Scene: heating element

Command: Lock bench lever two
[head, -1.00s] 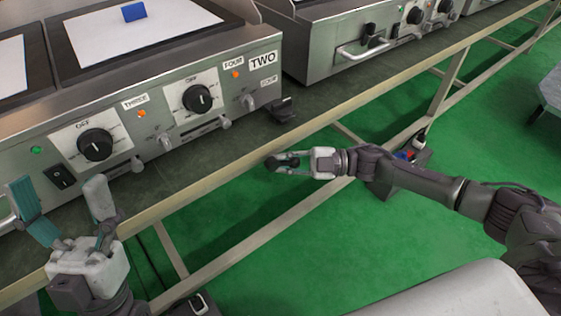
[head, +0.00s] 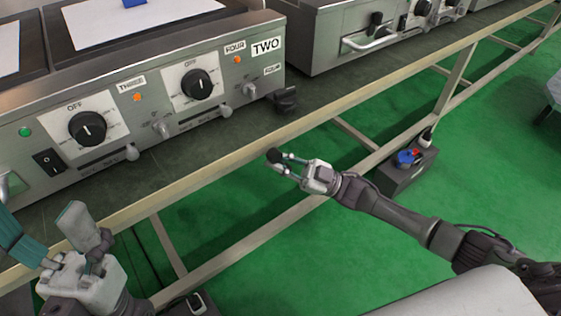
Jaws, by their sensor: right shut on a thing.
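The heating unit labelled TWO (head: 266,46) stands on the bench (head: 236,140). A small black lever-like piece (head: 285,99) sits at its lower right corner, on the bench top. My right gripper (head: 280,162) is at the bench's front edge, below and apart from that piece. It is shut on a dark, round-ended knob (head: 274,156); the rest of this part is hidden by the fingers. I cannot tell from the picture whether it is locked. My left gripper (head: 55,235) is open and empty at the lower left, by the bench edge.
The unit's front carries black dials (head: 199,84), small silver levers (head: 250,91) and a black rocker switch (head: 48,163). A second unit (head: 350,35) stands at the right. Bench frame rails run below; a grey box (head: 405,170) stands on the green floor.

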